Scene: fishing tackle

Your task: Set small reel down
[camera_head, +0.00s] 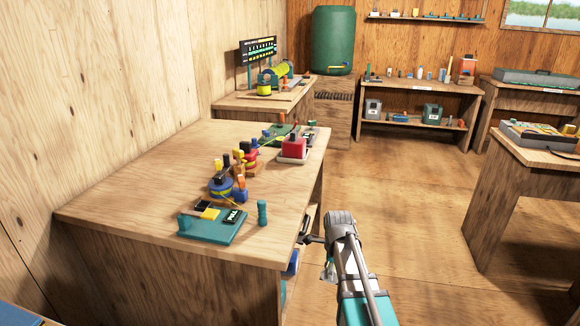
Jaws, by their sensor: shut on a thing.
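My gripper (308,239) is at the right side of the near wooden workbench (130,190), just below its top edge. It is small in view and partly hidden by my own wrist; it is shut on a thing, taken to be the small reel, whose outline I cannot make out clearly. A round blue and white thing (292,262) shows below the bench top, beside the gripper; I cannot tell if it is held or on a shelf. On the bench top stand a blue reel with yellow line (220,187) and a red reel (250,160).
A teal tray (212,228) with small boxes and a green peg (262,213) stand near the bench's front edge. A red block on a white base (293,148) is farther back. The bench top's left part is bare. Floor (420,210) is open to the right.

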